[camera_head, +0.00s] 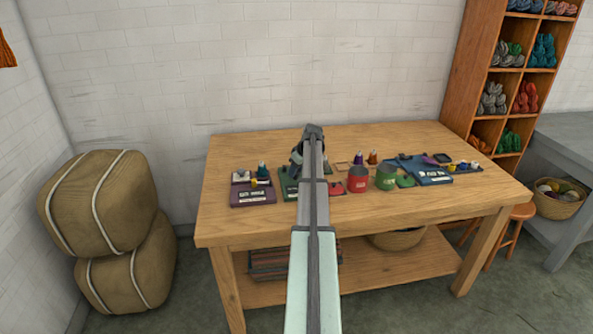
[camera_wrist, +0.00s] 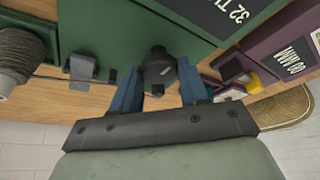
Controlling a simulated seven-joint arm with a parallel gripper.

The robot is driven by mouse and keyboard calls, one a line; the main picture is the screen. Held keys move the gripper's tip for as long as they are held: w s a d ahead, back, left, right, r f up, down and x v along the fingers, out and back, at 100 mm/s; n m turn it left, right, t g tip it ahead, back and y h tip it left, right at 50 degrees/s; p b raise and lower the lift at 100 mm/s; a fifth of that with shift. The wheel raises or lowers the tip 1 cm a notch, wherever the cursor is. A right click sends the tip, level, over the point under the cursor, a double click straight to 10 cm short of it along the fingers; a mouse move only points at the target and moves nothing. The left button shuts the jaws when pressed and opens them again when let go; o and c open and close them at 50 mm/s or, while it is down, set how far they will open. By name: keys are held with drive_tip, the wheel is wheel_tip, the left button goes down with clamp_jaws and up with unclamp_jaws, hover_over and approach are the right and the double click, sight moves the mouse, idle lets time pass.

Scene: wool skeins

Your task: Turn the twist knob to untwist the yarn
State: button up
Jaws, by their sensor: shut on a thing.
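The twist knob (camera_wrist: 160,68) is a round black knob with a pale mark, on a green unit (camera_wrist: 110,28) in the wrist view. My gripper (camera_wrist: 159,84) has its two blue fingers on either side of the knob and is shut on it. The green unit carries a dark label starting "32". A grey lever-like part (camera_wrist: 83,67) stands beside the knob. A grey yarn spool (camera_wrist: 22,55) is at the left edge. In the head view the green unit (camera_head: 287,184) shows left of my arm, which hides the knob and most of the unit.
A purple unit (camera_head: 252,196) stands left on the wooden table (camera_head: 225,155). A red pot (camera_head: 358,178), a green pot (camera_head: 386,177) and a blue unit (camera_head: 434,178) stand right. Stacked bales (camera_head: 100,200) are at the left; a yarn shelf (camera_head: 470,80) is at the right.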

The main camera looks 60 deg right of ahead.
idle(0.4)
drive_tip(key=o, duration=1)
drive_tip(key=shift+o, duration=0.2)
drive_tip(key=v, duration=1.3)
drive_tip(key=shift+s+r, duration=0.2)
drive_tip(key=shift+r, duration=0.2)
drive_tip(key=shift+a, duration=0.15)
